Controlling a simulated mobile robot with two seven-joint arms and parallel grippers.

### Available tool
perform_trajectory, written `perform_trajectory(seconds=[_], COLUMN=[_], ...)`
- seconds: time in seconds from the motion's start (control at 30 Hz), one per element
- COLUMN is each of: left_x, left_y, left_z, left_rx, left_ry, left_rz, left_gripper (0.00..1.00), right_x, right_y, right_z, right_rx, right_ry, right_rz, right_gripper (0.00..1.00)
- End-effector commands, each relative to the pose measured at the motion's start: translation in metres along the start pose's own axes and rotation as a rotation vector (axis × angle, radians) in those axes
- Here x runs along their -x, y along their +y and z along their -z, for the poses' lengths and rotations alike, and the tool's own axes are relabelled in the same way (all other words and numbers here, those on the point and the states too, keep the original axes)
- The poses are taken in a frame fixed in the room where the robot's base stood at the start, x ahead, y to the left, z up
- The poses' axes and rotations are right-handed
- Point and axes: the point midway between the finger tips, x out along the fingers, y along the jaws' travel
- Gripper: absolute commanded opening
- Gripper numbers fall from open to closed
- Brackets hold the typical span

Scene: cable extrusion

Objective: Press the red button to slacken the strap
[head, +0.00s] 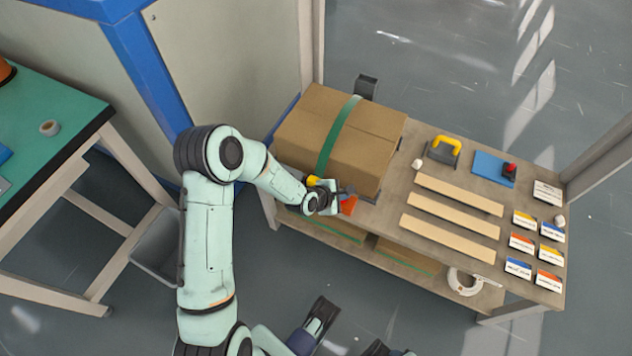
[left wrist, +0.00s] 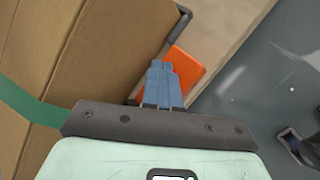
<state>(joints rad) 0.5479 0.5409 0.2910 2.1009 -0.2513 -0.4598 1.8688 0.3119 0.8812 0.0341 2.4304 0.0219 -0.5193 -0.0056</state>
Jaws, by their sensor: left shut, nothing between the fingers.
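A cardboard box (head: 350,128) sits at the left end of the workbench with a green strap (head: 333,140) around it. The strap also shows in the left wrist view (left wrist: 30,112). My left gripper (head: 345,192) is at the box's near lower edge, beside an orange-red block (head: 349,206). In the left wrist view, my shut, empty blue fingers (left wrist: 164,68) overlap the orange block (left wrist: 188,62). A small red part (left wrist: 177,79) shows at their right side; I cannot tell if they touch it. A yellow part (head: 313,181) shows behind the gripper.
On the bench (head: 398,180) lie several wooden slats (head: 450,215), a yellow-handled tool (head: 443,149), a blue pad (head: 490,167) with a red-topped object (head: 509,170), and several label cards (head: 522,243). A green table (head: 50,105) stands left. A blue-framed panel (head: 150,80) is behind my arm.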

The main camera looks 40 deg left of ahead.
Motion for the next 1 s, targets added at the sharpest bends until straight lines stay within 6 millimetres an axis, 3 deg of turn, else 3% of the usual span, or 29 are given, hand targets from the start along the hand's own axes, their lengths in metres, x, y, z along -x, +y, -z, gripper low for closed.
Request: perform_trajectory(seconds=[0.37,1.0], left_x=[0.003,0.043], left_y=[0.002,0.032], left_z=[-0.002,-0.031], left_rx=[0.001,0.000], left_ry=[0.001,0.000], left_rz=[0.000,-0.002], left_gripper=[0.00,0.00], right_x=[0.004,0.052], right_y=[-0.001,-0.017], right_z=[0.000,0.006], right_rx=[0.000,0.005], right_ry=[0.002,0.017], right_rz=[0.001,0.007], right_gripper=[0.43,0.43])
